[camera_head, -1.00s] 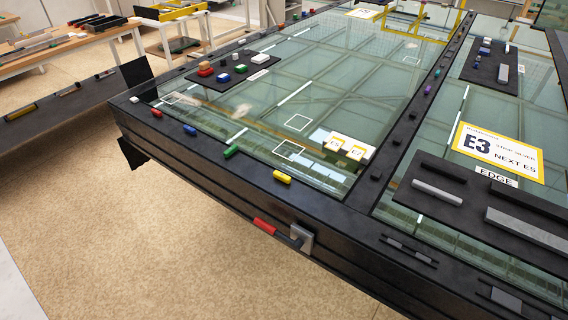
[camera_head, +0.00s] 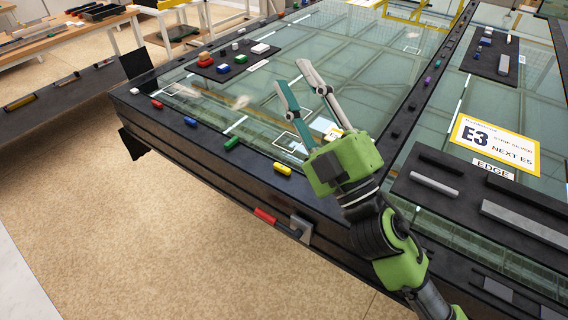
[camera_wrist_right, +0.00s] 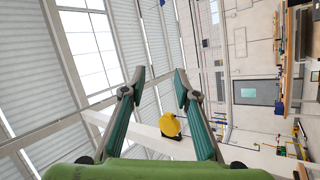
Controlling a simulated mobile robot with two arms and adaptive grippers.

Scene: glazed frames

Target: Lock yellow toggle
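The yellow toggle (camera_head: 282,169) is a small yellow block on the dark near rim of the glazed frame. Green (camera_head: 232,143), blue (camera_head: 190,122) and red (camera_head: 157,104) blocks sit along the same rim to its left. My right gripper (camera_head: 289,73) is in front of the camera, raised above the glass, fingers spread and empty. Its fingertips point up and away from the toggle, which shows below and left of its green body. In the right wrist view my gripper (camera_wrist_right: 159,74) is open with nothing between its fingers. My left gripper is not in view.
A red handle (camera_head: 265,216) with a grey bracket (camera_head: 301,229) juts from the frame's near side below the toggle. A dark tray (camera_head: 228,66) of small blocks lies on the glass. A yellow round object (camera_wrist_right: 171,124) shows in the wrist view. The floor at lower left is clear.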

